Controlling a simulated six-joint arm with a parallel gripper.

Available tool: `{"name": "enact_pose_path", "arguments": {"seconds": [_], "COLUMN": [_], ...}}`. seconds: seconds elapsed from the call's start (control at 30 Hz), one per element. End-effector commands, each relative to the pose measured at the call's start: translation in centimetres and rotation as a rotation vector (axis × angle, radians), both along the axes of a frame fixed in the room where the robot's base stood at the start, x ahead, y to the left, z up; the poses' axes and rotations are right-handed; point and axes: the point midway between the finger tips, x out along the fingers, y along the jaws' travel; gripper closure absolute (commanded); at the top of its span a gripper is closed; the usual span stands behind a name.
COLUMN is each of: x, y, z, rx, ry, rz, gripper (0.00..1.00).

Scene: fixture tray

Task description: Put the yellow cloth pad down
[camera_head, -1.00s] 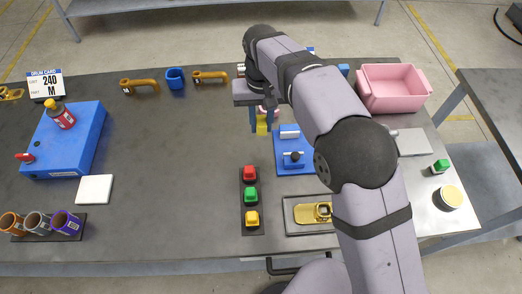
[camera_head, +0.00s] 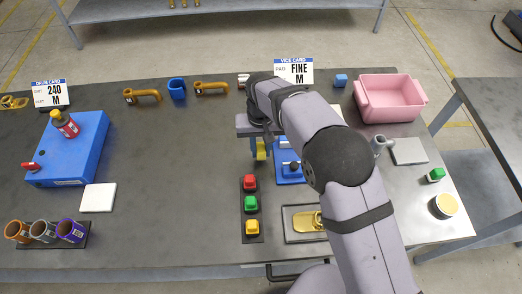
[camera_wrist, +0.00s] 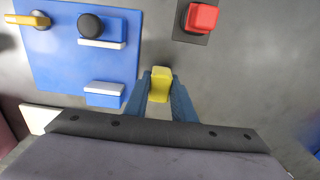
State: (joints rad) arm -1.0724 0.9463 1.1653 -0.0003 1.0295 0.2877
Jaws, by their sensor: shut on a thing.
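The yellow cloth pad (camera_head: 261,148) is held between the blue fingertips of my gripper (camera_head: 259,155), just left of the blue vice (camera_head: 290,178). In the wrist view the pad (camera_wrist: 160,84) is pinched between the two fingers (camera_wrist: 160,94), over dark tabletop. The vice's blue plate (camera_wrist: 60,65) lies beside it to the left there, with two pale-edged jaws and a black knob. Whether the pad touches the table is unclear. My arm covers part of the vice in the head view.
A button strip with a red button (camera_head: 249,181) stands in front of the gripper; the button (camera_wrist: 201,17) shows in the wrist view too. The vice card (camera_head: 293,71) stands behind. A pink bin (camera_head: 391,98) is at right. Bare table (camera_head: 170,150) lies to the left.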

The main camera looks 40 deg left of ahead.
Motion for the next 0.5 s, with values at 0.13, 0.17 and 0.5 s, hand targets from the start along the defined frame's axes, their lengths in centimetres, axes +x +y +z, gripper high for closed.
{"name": "enact_pose_path", "arguments": {"seconds": [0.13, 0.17, 0.5], "x": [0.0, 0.0, 0.0], "y": [0.0, 0.0, 0.0], "z": [-1.5, -1.7, -2.2], "rx": [-0.002, -0.002, 0.0], "ry": [0.001, 0.001, 0.0], "rz": [0.0, 0.0, 0.0], "gripper": [1.0, 1.0, 1.0]}}
